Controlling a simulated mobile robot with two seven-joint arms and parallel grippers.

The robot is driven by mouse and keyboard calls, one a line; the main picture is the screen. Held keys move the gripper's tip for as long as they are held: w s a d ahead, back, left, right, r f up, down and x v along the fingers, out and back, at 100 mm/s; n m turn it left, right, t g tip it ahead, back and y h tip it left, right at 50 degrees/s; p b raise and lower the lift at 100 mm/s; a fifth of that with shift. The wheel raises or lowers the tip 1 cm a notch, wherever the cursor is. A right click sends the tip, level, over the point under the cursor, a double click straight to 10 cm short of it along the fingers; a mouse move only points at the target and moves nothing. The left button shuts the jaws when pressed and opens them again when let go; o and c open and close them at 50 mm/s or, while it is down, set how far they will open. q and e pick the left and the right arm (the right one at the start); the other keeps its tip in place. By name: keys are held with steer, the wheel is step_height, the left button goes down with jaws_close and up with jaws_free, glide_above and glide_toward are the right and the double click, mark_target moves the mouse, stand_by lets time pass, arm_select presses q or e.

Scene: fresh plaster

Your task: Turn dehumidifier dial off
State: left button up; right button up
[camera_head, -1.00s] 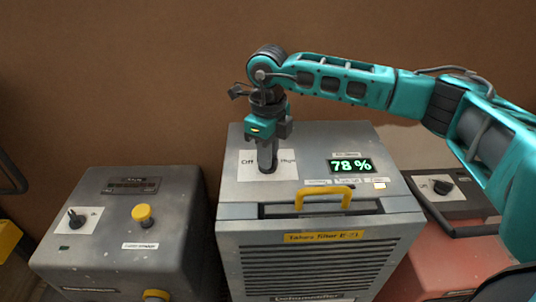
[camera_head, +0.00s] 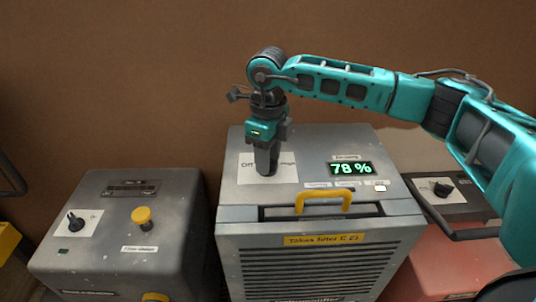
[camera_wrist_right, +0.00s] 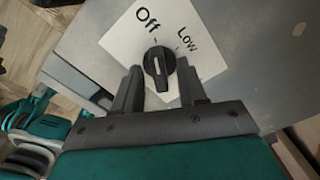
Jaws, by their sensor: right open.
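The dehumidifier (camera_head: 300,232) is a grey box with a vented front and a lit display (camera_head: 350,168) reading 78 %. Its dial (camera_wrist_right: 158,68) is a black knob on a white plate (camera_wrist_right: 120,38). "Off" and "Low" show on the plate in the right wrist view. The knob's white line lies nearly upright there, its upper end near the Off tick. My right gripper (camera_head: 266,168) points down over the plate and hides the dial in the head view. In the wrist view its open fingers (camera_wrist_right: 160,82) stand on either side of the knob; contact is unclear. My left gripper is not in view.
A yellow handle (camera_head: 323,198) stands up at the dehumidifier's front edge. A grey machine (camera_head: 110,235) with a black knob and yellow buttons is at left. A red machine (camera_head: 450,268) with another knob is at right, below my right arm. A brown wall is behind.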

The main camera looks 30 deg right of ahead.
step_height(320, 180, up, 13)
stand_by(0.6)
steer(key=shift+f, duration=0.1)
stand_by(0.3)
